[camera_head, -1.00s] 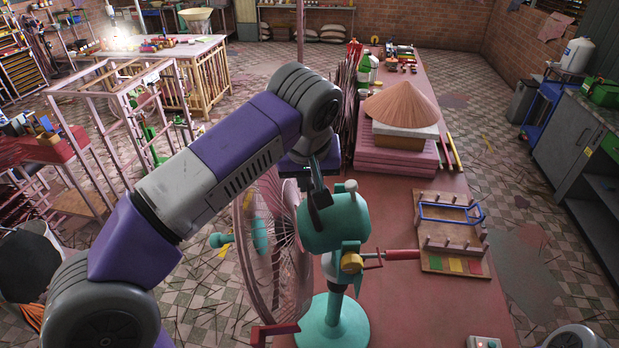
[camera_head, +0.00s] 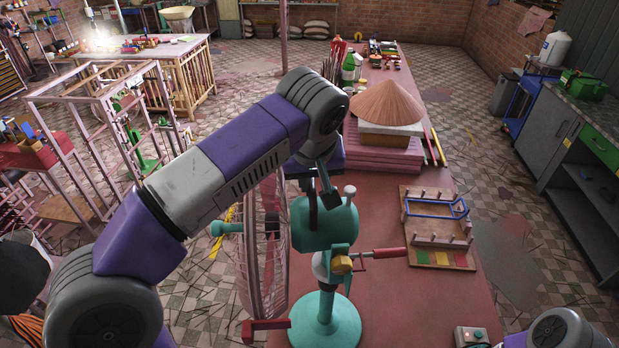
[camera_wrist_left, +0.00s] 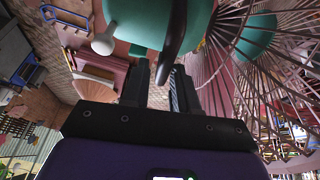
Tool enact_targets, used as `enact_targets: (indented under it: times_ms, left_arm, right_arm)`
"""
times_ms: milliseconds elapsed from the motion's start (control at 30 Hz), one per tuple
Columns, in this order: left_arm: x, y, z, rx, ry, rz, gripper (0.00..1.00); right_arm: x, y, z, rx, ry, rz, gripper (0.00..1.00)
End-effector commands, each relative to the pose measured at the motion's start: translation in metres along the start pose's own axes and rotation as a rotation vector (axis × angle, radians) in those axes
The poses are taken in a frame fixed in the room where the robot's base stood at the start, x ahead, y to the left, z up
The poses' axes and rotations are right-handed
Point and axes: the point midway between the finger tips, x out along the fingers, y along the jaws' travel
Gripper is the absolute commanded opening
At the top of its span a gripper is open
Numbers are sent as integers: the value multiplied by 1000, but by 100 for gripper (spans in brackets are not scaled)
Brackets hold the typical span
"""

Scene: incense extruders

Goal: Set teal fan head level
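The teal fan head (camera_head: 325,223) sits on a teal stand with a round base (camera_head: 325,322). It looks close to level, with its wire cage (camera_head: 263,250) facing left and standing nearly upright. A yellow knob (camera_head: 342,264) and a red-handled lever (camera_head: 383,253) sit at the tilt joint. My left gripper (camera_head: 320,195) is above the head. In the left wrist view, a dark curved handle (camera_wrist_left: 172,42) on the head lies between its fingers (camera_wrist_left: 162,92), which look closed on it. The exact contact is hard to see. My right gripper is out of view.
The pink table carries a wooden peg rack with a blue frame (camera_head: 437,208), a cone-shaped hat (camera_head: 388,101) on a pink stack, and a small box with a button (camera_head: 471,337) at the front. Pink frames (camera_head: 110,120) stand at left.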

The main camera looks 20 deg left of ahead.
Motion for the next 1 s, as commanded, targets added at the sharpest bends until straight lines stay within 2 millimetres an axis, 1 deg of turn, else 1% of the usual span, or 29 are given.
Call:
enact_targets:
  times_ms: [33,100,467,533,667,800,900,1000]
  left_arm:
    - [0,2,1,5,-3,2,32]
    - [1,1,1,5,-3,0,42]
    - [0,-1,0,2,-2,-6,42]
    - [-2,-1,0,2,-2,-6,42]
    - [-18,-1,0,3,0,-3,42]
    - [-44,0,-1,3,0,-2,42]
    - [-59,0,0,3,0,-1,42]
    - [-69,-1,0,3,-1,-3,42]
  right_arm:
    - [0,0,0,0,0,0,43]
    - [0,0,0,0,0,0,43]
    - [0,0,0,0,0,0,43]
    - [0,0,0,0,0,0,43]
    - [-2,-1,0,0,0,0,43]
    - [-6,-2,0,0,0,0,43]
    - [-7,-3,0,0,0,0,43]
    - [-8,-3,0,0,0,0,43]
